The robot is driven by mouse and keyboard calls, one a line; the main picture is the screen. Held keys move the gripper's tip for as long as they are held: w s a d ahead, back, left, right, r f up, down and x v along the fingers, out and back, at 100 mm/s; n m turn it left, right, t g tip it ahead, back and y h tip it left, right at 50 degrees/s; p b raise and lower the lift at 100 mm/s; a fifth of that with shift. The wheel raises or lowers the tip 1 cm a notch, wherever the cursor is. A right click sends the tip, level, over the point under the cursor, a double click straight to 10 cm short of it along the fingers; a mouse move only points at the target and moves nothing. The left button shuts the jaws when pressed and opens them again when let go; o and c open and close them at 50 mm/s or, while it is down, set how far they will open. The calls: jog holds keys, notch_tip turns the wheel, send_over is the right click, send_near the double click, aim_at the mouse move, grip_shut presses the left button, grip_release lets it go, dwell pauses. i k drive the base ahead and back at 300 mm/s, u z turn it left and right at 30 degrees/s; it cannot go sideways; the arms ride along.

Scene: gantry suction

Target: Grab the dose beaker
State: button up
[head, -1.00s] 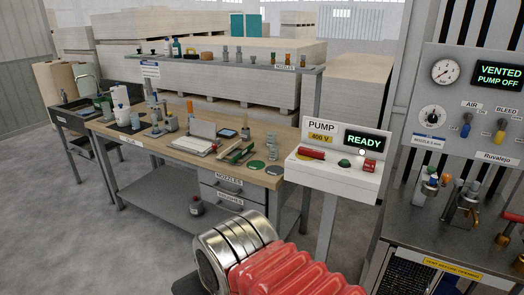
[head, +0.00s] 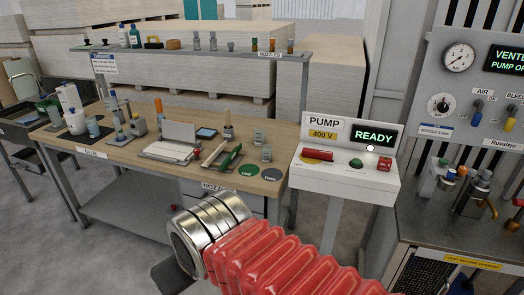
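I cannot single out the dose beaker for sure. Small clear or grey vessels (head: 266,153) stand at the right end of the wooden workbench (head: 130,152), just behind a green disc (head: 250,171) and a grey disc (head: 271,174). A grey-blue cup (head: 93,128) stands at the left part of the bench, beside white bottles (head: 72,112). My arm shows as a metal cylinder and red ribbed sleeve at the lower middle, in front of the bench and apart from it. My gripper's fingers do not show.
A white pump box (head: 345,184) reading READY stands on a post right of the bench. A shelf (head: 200,54) with bottles and nozzles runs behind. A grey machine panel (head: 480,85) is at right, a sink (head: 25,115) at far left. Floor at lower left is clear.

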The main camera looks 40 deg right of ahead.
aim_at(267, 153)
jog(key=z, duration=0.2)
jog(key=i, duration=1.4)
jog(key=z, duration=0.25)
